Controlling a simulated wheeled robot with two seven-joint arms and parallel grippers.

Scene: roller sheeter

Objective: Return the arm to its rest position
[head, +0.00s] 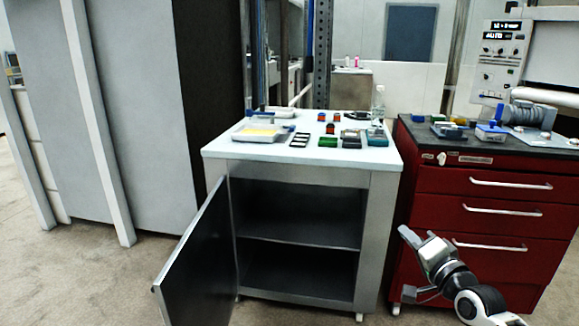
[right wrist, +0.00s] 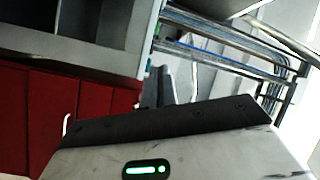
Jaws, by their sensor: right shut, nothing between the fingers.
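My right gripper (head: 408,236) hangs low in front of the red drawer cabinet (head: 480,205), beside the right side of the white-topped cabinet (head: 300,160). It is shut and empty. Its arm comes in from the lower right of the head view. In the right wrist view, the gripper's dark fingers (right wrist: 160,88) show past the edge of its body. My left gripper is not in view.
The white-topped cabinet's door (head: 197,262) stands open to the left, and its shelves (head: 300,228) look empty. Small coloured items, a tray (head: 262,133) and a clear bottle (head: 378,103) stand on top. The floor at the left is clear.

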